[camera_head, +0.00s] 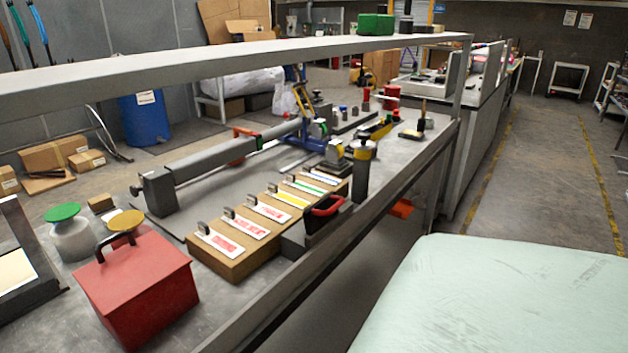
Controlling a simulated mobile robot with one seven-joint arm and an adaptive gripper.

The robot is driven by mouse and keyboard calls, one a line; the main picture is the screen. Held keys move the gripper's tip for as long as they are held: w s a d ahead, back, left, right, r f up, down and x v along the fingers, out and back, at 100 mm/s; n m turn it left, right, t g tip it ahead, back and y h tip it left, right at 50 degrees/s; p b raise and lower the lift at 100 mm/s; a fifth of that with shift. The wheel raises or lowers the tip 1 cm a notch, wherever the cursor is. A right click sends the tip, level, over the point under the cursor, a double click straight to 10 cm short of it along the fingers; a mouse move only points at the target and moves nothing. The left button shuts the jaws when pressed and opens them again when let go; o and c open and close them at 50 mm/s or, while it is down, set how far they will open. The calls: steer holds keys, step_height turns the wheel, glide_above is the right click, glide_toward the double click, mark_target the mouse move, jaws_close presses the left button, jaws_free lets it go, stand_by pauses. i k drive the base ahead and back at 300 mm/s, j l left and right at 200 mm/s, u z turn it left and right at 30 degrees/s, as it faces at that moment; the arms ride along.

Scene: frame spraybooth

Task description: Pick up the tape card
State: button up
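Several label cards lie in a row on a wooden block (235,270) on the grey workbench (215,318). The nearest three are white with red print: a front card (220,241), a second card (246,226) and a third card (269,211). Behind them lie a yellow-marked card (288,198), a green-marked card (304,187) and a blue-marked card (319,178). Small dark tabs stand at their left ends. I cannot tell which of them, if any, is the tape card; the print is too small to read. My gripper is not in view.
A red box (140,290) with a dark handle and a green-lidded jar (70,235) stand left of the block. A red-handled dark item (322,212) adjoins its right side. A grey shelf (200,66) spans above the bench. A pale green surface (500,300) fills the lower right.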

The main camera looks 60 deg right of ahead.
mark_target(290, 181)
steer(key=k+l, duration=0.1)
steer(key=l, duration=0.4)
steer(key=k+l, duration=0.15)
steer(key=l, duration=0.3)
steer(key=k+l+z, duration=0.1)
steer(key=l, duration=0.4)
steer(key=k+l, duration=0.1)
steer(key=l, duration=0.4)
steer(key=k+l, duration=0.1)
steer(key=l, duration=0.75)
steer(key=i+l+z, duration=0.1)
steer(key=l, duration=0.25)
steer(key=i+l+z, duration=0.1)
steer(key=l, duration=0.3)
steer(key=i+j, duration=0.2)
steer(key=i+j+u, duration=0.1)
steer(key=i, duration=0.35)
steer(key=j, duration=0.1)
